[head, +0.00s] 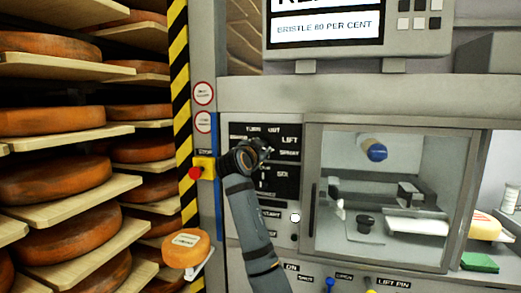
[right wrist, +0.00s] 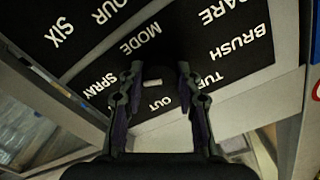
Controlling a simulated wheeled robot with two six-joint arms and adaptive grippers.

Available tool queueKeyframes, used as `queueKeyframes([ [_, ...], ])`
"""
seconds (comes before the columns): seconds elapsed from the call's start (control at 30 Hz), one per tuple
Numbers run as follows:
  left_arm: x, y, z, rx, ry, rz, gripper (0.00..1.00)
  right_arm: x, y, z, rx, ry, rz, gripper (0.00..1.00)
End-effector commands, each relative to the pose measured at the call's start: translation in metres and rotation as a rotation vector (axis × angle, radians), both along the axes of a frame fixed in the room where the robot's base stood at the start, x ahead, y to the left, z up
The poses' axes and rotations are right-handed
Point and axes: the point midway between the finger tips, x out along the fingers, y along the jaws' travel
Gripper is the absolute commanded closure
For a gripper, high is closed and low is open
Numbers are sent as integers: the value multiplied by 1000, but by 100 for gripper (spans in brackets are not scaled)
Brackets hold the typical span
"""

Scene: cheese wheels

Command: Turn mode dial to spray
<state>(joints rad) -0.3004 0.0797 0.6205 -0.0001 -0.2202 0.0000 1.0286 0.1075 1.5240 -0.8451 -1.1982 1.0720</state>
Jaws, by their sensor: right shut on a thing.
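The mode dial shows in the right wrist view as a small dark knob with a short white mark (right wrist: 152,83), on a black panel (right wrist: 215,65). White labels around it include MODE, SPRAY, BRUSH, TURN and OUT, seen upside down. My right gripper (right wrist: 160,75) has its fingers on either side of the dial and is shut on it. Which label the mark points at, I cannot tell. In the head view my right gripper (head: 262,148) is at the upper black panel and covers the dial; LIFT and SPRAY labels show to its right. My left gripper is not in view.
A glass-fronted chamber (head: 345,215) is right of the panel. A yellow box with a red button (head: 196,172) sits to the left. Shelves of cheese wheels (head: 55,180) fill the left. A display (head: 325,28) reading "BRISTLE 80 PER CENT" stands above.

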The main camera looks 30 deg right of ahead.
Motion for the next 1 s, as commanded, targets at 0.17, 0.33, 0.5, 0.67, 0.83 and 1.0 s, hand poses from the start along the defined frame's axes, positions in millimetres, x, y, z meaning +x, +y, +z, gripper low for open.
queueKeyframes([
  [0.17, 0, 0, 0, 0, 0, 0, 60, 0, 0, -1, 1, 1, 1, 64],
  [0.33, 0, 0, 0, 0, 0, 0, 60, 0, 0, 0, 1, 1, 1, 44],
  [0.5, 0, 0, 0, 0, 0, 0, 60, 0, 0, 0, 0, 1, 1, 44],
  [0.67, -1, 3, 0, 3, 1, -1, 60, -2, 4, 0, -1, 1, 2, 44],
  [0.83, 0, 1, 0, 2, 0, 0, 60, -22, 29, -1, 2, -2, 6, 44],
  [1.0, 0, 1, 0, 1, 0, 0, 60, -50, 61, -1, 5, -1, 6, 44],
])
